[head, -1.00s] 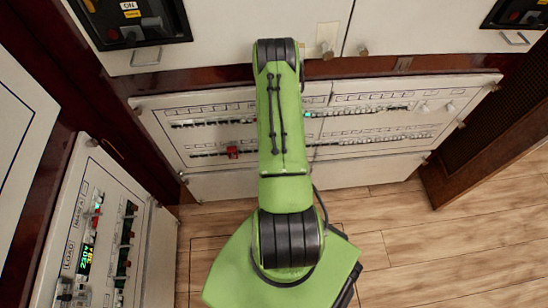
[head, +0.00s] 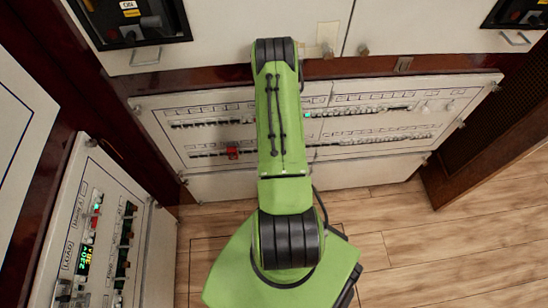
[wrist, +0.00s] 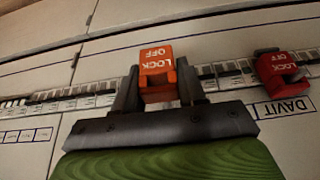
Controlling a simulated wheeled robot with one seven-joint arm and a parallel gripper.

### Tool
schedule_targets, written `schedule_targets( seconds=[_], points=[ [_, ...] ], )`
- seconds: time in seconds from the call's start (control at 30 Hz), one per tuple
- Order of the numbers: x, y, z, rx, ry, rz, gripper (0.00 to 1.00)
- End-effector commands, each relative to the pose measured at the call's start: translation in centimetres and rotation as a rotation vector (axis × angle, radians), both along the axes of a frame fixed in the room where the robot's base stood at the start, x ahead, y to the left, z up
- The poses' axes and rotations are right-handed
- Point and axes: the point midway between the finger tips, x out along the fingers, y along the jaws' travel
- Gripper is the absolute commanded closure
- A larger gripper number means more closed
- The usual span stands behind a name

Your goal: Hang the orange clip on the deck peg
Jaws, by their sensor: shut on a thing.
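The orange clip (wrist: 157,72), marked LOCK OFF, is between the two fingers of my gripper (wrist: 157,90) in the wrist view. My gripper is shut on it. The clip is in front of a row of small breaker switches (wrist: 85,92); I cannot tell whether it still touches the row. In the head view my green arm hides the gripper and the orange clip. I cannot make out which fitting is the deck peg.
A red LOCK OFF clip (wrist: 280,70) sits on the breaker row to the right, above a DAVIT label (wrist: 287,109); a red clip also shows in the head view (head: 232,152). A side panel (head: 100,230) with a lit display stands at lower left. The wooden floor (head: 420,240) at right is clear.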

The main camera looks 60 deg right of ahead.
Motion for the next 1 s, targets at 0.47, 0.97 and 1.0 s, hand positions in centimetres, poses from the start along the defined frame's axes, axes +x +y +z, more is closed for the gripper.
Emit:
schedule_targets(
  seconds=[0.47, 0.97, 1.0],
  points=[
    [0.9, -1.0, 0.0, -0.002, -0.002, 0.000, 0.94],
    [1.5, -1.6, 0.0, -0.001, -0.003, -0.001, 0.40],
    [1.5, -1.6, 0.0, -0.001, -0.004, 0.000, 0.34]
  ],
)
